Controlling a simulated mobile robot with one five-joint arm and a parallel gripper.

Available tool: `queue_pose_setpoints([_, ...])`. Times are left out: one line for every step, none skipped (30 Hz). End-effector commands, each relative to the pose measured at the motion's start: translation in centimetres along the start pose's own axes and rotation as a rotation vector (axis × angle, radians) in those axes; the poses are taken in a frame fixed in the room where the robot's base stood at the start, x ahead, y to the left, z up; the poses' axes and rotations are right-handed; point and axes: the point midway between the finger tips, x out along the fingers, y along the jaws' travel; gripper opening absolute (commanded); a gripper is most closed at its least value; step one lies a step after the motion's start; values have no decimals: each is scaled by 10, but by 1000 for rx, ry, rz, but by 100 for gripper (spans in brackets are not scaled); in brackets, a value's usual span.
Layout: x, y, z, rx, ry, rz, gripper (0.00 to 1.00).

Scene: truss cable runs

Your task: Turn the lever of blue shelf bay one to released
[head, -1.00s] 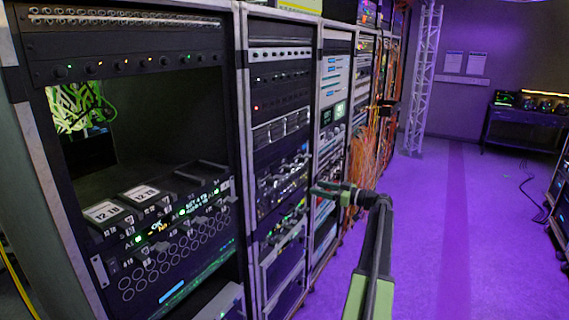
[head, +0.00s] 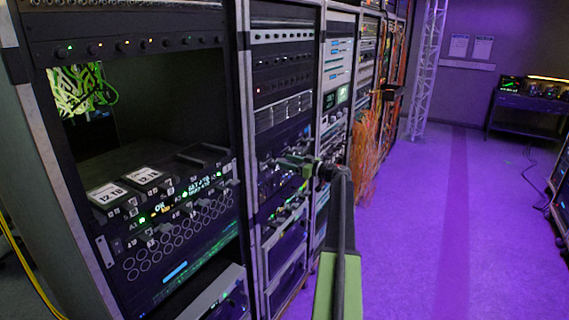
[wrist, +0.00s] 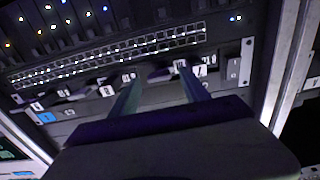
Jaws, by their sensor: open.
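My gripper (head: 283,161) is open in front of the second rack in the head view. In the wrist view its two fingers (wrist: 158,88) reach toward a shelf front (wrist: 75,127) with a row of dark levers and white number labels. One dark lever (wrist: 158,73) shows just beyond and between the fingertips; I cannot tell if they touch it. A blue label (wrist: 45,117) sits at the left end of this front. The lever's bay number and setting are too blurred to read. The gripper body hides the area below.
The near rack (head: 243,90) has an open bay and a shelf with two white-labelled drives (head: 107,194). A rack post (wrist: 287,65) stands right of the levers. Orange cables (head: 366,145) hang farther along. The purple floor (head: 420,240) on the right is clear.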

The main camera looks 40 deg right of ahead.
Motion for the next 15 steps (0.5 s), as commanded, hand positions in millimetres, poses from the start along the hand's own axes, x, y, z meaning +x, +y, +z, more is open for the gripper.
queue_pose_setpoints([4, 1, 0, 0, 0, 0, 55])
queue_pose_setpoints([6, 1, 0, 0, 0, 1, 55])
queue_pose_setpoints([7, 0, 0, 0, 0, 1, 55])
queue_pose_setpoints([8, 0, 0, 0, 0, 1, 55])
queue_pose_setpoints([8, 0, 0, 0, 0, 1, 55])
queue_pose_setpoints([8, 0, 0, 0, 0, 2, 55])
queue_pose_setpoints([8, 0, 0, 0, 0, 2, 55])
queue_pose_setpoints([8, 0, 0, 0, 0, 2, 55])
queue_pose_setpoints([8, 0, 0, 0, 0, 2, 55])
queue_pose_setpoints([8, 0, 0, 0, 0, 2, 55])
queue_pose_setpoints([8, 0, 0, 0, 0, 1, 55])
queue_pose_setpoints([8, 0, 0, 0, 0, 1, 49])
queue_pose_setpoints([8, 0, 0, 0, 0, 1, 45])
queue_pose_setpoints([8, 0, 0, 0, 0, 1, 41])
queue_pose_setpoints([8, 0, 0, 0, 0, 1, 36])
